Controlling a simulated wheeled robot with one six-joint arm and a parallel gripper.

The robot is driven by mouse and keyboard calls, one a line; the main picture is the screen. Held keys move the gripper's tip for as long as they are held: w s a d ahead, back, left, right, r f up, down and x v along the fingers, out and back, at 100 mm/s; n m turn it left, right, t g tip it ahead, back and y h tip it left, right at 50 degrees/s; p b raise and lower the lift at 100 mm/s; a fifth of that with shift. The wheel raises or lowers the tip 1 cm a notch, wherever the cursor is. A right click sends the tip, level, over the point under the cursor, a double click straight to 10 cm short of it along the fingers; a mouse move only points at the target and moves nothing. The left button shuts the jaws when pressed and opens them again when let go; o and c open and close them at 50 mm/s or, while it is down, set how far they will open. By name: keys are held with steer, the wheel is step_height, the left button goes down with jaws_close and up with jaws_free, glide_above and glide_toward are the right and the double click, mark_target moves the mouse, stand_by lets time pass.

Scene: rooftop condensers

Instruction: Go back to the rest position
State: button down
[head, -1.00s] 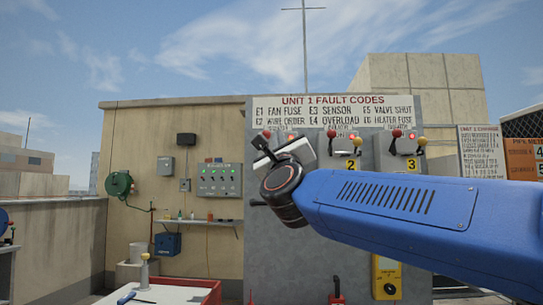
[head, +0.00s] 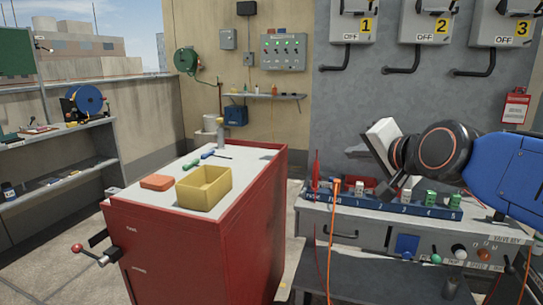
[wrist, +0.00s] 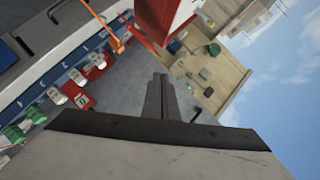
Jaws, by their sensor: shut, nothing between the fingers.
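My gripper (head: 358,151) is at the right in the head view, in front of the grey wall panel and above the workbench. Its fingers point left and look closed together, with nothing held. In the wrist view the shut fingers (wrist: 158,98) show at the middle, beyond the dark edge of the pale gripper body. My blue arm reaches in from the right edge of the head view.
A red cabinet (head: 195,250) with a yellow bin (head: 204,187) and an orange block (head: 157,182) stands left of my gripper. A blue numbered rack (head: 335,199) lies below it on the workbench. Switch boxes (head: 431,22) are above. Floor between shelf and cabinet is open.

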steer(key=s+d+f+n+g+h, duration=0.2)
steer(key=s+d+f+n+g, duration=0.2)
steer(key=s+f, duration=0.6)
steer(key=s+d+f+n+g+h, duration=0.1)
steer(key=s+d+f+n+g, duration=0.3)
steer(key=s+f, duration=0.7)
step_height(320, 180, down, 6)
steer(key=shift+s+d+f+g+h, duration=0.2)
steer(key=shift+d+g+h, duration=0.2)
steer(key=shift+d+g, duration=0.3)
steer(key=shift+d, duration=0.15)
